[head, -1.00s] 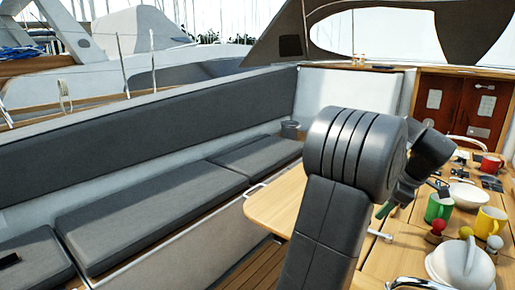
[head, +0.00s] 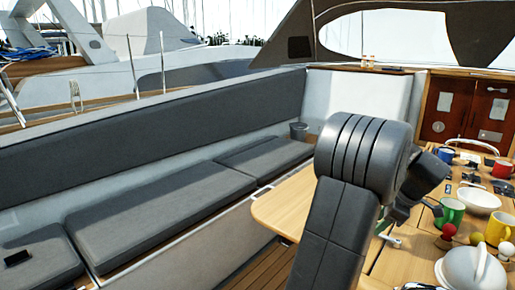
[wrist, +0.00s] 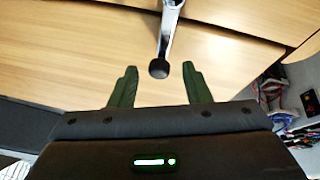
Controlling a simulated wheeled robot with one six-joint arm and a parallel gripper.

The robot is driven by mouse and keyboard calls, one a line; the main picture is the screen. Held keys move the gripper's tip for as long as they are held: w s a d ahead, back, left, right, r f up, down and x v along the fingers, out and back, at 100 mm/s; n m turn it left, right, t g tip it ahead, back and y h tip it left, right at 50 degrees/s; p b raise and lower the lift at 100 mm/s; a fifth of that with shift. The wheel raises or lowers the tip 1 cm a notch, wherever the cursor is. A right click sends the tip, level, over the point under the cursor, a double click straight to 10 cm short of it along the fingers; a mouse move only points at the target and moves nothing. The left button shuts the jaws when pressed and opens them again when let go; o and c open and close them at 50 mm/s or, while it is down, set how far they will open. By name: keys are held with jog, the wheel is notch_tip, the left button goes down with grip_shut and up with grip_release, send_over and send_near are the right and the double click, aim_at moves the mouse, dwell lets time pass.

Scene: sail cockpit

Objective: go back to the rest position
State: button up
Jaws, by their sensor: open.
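My gripper (wrist: 160,85) shows in the wrist view with its two green fingers apart and nothing between their tips. It is above the pale wooden table (wrist: 70,50). A metal handle with a dark round end (wrist: 159,69) lies just beyond the fingertips in that view; I cannot tell how far below it is. In the head view my dark arm stands in the middle, bent over near the table (head: 285,205), and hides most of my gripper.
Grey bench cushions (head: 160,210) run along the left. A strip of wooden floor shows between.

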jog(key=v, duration=1.3)
jog(key=x, duration=1.3)
jog(key=shift+w+a+f, duration=0.1)
jog(key=shift+w+f, duration=0.05)
jog(key=shift+f, duration=0.1)
jog(key=shift+w+d+m+h+p, duration=0.2)
jog(key=shift+m+p, duration=0.05)
jog(key=shift+m, duration=0.3)
jog(key=shift+w+d+m+h+p, duration=0.15)
jog(key=shift+d+m+h+p, duration=0.05)
jog(key=shift+m, duration=0.35)
jog(key=shift+t, duration=0.3)
